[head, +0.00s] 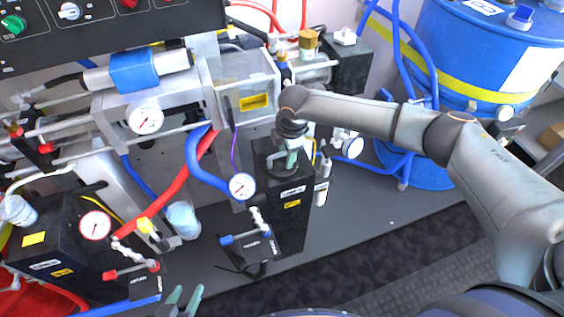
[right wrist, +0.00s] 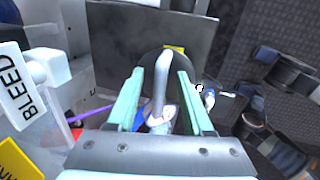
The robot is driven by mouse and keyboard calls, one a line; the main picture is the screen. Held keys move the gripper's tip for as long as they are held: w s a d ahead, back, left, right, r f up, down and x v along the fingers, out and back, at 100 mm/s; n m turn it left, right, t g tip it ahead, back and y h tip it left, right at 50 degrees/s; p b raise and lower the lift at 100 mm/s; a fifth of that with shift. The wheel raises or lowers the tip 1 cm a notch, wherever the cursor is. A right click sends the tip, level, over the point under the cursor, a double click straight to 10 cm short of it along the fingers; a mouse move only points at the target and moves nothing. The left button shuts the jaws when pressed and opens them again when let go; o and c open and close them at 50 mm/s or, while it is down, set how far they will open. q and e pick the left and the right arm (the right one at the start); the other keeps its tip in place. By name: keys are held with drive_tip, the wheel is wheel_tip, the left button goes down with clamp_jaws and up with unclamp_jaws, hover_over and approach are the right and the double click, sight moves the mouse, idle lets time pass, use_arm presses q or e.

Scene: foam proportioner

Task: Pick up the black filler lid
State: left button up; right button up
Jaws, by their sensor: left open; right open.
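The black filler lid (right wrist: 150,66) shows in the right wrist view as a dark round shape with a grey loop handle (right wrist: 160,85) standing up from it. My right gripper (right wrist: 160,76) is open, with one pale green finger on each side of the handle. In the head view my right gripper (head: 286,160) points down over the top of a tall black tank (head: 291,210), and it mostly hides the lid there. My left gripper (head: 183,299) is open and empty at the bottom edge of the head view.
A clear box (head: 249,87) and blue and red hoses stand behind and left of the tank. A pressure gauge (head: 242,186) and a blue-handled valve (head: 252,237) are close by its left. A blue drum (head: 480,60) stands at the back right.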

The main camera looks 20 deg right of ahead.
drive_tip(key=shift+c, duration=0.3)
clamp_jaws()
idle(0.3)
